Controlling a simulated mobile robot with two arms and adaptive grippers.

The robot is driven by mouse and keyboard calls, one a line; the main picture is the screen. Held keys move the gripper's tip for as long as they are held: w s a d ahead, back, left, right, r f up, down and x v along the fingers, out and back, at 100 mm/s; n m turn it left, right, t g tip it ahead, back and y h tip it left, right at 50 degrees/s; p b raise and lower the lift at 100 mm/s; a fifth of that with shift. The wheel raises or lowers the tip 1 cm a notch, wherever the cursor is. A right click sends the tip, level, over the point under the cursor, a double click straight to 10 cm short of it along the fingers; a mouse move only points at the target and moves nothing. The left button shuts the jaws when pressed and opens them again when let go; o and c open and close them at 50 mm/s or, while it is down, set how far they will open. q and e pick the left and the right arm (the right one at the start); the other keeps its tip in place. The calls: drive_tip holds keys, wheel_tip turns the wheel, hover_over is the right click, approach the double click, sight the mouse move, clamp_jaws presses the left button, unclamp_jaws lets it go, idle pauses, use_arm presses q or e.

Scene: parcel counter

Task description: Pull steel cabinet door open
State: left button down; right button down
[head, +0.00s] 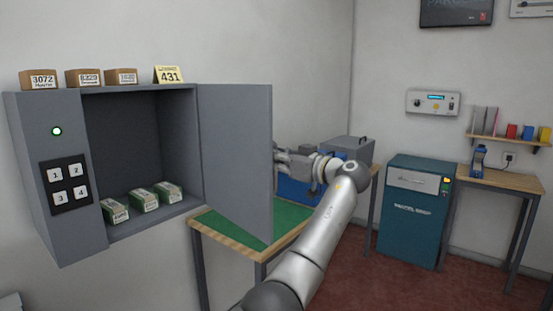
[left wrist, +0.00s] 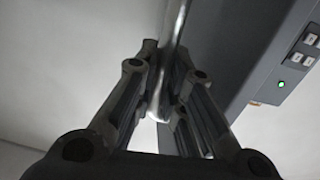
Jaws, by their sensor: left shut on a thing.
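The grey steel cabinet (head: 55,110) hangs on the wall at the left of the head view. Its door (head: 236,165) stands swung wide open on the right side, showing the dark interior. My left gripper (head: 282,160) is at the door's outer face, partly hidden behind its free edge. In the left wrist view, my left gripper (left wrist: 165,75) is shut on the shiny metal handle (left wrist: 178,25) of the door. The handle is hidden in the head view. My right gripper is not in view.
Several banded bundles (head: 144,200) lie on the cabinet floor. Small boxes (head: 85,77) and a yellow sign (head: 168,74) stand on top. A wooden table with a green mat (head: 285,218) is below the door. A teal cabinet (head: 412,220) stands at right.

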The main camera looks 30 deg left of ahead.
use_arm(q)
drive_tip(key=shift+a, duration=0.1)
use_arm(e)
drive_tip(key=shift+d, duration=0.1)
use_arm(q)
drive_tip(key=c, duration=1.8)
unclamp_jaws()
drive_tip(key=shift+o, duration=0.2)
drive_tip(key=shift+s+a, duration=0.1)
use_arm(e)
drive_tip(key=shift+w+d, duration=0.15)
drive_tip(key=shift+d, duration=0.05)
use_arm(q)
drive_tip(key=s+d, duration=0.1)
drive_tip(key=d, duration=1.1)
drive_tip(key=shift+s, duration=0.4)
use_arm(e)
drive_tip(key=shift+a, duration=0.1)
use_arm(q)
drive_tip(key=shift+f, duration=0.1)
